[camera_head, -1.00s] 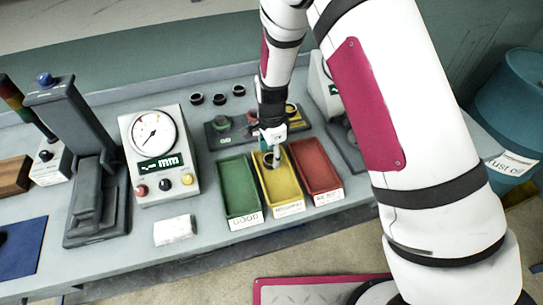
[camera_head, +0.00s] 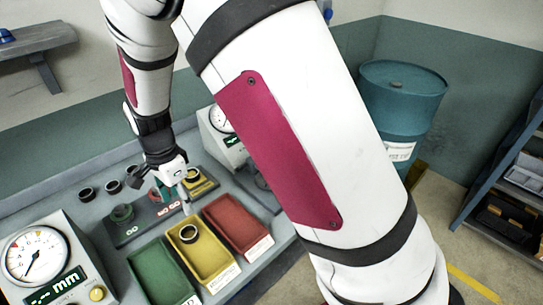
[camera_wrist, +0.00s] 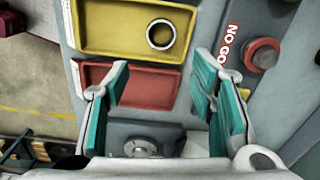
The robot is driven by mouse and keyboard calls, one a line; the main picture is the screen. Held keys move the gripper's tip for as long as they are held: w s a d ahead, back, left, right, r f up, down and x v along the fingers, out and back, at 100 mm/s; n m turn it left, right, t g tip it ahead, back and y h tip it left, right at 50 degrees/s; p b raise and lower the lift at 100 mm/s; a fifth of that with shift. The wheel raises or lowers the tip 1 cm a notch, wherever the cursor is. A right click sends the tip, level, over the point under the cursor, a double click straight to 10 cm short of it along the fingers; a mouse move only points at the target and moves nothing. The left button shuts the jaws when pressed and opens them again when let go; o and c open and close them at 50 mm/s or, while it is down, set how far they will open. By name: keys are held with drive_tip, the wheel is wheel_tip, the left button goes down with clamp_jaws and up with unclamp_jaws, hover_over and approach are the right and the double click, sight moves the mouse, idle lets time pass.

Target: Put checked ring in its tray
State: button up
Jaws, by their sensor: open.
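A dark ring (camera_head: 188,233) lies flat in the far end of the yellow tray (camera_head: 213,271). In the wrist view the same ring (camera_wrist: 161,34) sits in the right end of the yellow tray (camera_wrist: 100,28). My gripper (camera_wrist: 163,72) is open with nothing between its teal-padded fingers. It is apart from the ring, with the red tray (camera_wrist: 140,82) showing between the fingers. In the head view my gripper (camera_head: 187,203) hangs by the far ends of the trays. The green tray (camera_head: 160,272) is left of the yellow one, the red tray (camera_head: 235,225) right.
Several dark rings (camera_head: 113,186) stand at the back of the bench. A gauge block (camera_head: 140,226) is behind the trays; a red knob (camera_wrist: 262,54) beside a NO GO label shows in the wrist view. A dial gauge (camera_head: 35,255) stands at left, a blue drum (camera_head: 400,100) at right.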

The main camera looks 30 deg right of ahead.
drive_tip(key=s+d+r+n+t+y, duration=0.1)
drive_tip(key=s+d+r+n, duration=0.3)
drive_tip(key=r, duration=0.5)
drive_tip(key=s+d+r+n+t, duration=0.1)
drive_tip(key=s+d+r+n, duration=0.1)
drive_tip(key=s+d+r, duration=0.5)
drive_tip(key=s+d+r+n+t, duration=0.1)
drive_tip(key=s+d+r+n, duration=0.2)
drive_tip(key=s+r, duration=0.1)
drive_tip(key=s+d+r+n+t+h, duration=0.1)
drive_tip(key=s+d+r+n+t, duration=0.1)
drive_tip(key=s, duration=0.5)
drive_tip(key=shift+s+d+r+n, duration=0.15)
drive_tip(key=shift+d+r+n, duration=0.55)
drive_tip(key=shift+r+n, duration=0.4)
